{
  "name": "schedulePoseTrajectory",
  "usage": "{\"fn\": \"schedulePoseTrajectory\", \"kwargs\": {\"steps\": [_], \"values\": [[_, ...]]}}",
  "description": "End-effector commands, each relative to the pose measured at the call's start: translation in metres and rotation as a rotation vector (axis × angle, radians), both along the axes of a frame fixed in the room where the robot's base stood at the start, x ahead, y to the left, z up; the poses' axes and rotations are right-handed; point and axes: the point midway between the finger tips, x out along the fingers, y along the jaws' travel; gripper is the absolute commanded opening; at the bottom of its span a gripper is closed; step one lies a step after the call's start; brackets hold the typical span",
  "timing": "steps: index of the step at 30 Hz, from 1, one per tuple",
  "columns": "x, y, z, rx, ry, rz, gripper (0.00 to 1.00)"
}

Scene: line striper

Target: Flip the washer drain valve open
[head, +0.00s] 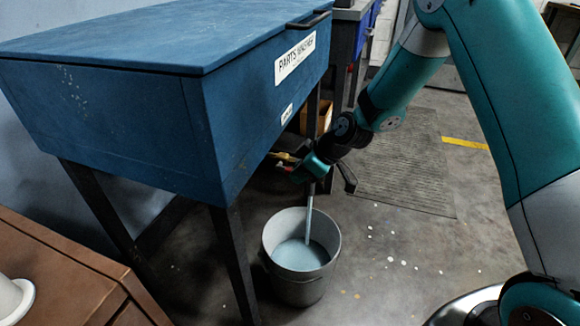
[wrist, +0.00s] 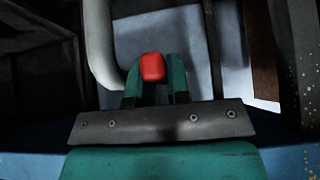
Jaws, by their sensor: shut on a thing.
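The blue parts washer (head: 130,110) stands on dark legs at the left, with its lid shut. The drain valve (head: 283,156) shows as a small brass-coloured piece under its right side, mostly hidden by my gripper. My gripper (head: 292,171) is at the valve; in the wrist view its green fingers (wrist: 155,80) are shut on the red valve handle (wrist: 152,67). The handle's red end also shows at my fingers in the head view (head: 283,168). Below, a pale column (head: 309,218), looking like a liquid stream, reaches into the grey bucket (head: 333,245), which holds pale blue liquid.
A curved pale pipe (wrist: 100,45) runs close left of my fingers in the wrist view. A washer leg (head: 234,265) stands left of the bucket. A brown cabinet (head: 60,270) is at lower left.

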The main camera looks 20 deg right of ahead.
Motion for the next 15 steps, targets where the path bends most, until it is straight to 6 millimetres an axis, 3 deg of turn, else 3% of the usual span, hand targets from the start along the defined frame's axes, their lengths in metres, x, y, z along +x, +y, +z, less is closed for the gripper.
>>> {"fn": "schedulePoseTrajectory", "kwargs": {"steps": [5,15], "values": [[0.0003,-0.0121,0.0028,-0.023,0.017,-0.017,0.0],[0.0006,-0.0138,0.0021,-0.026,0.018,-0.019,0.0]]}}
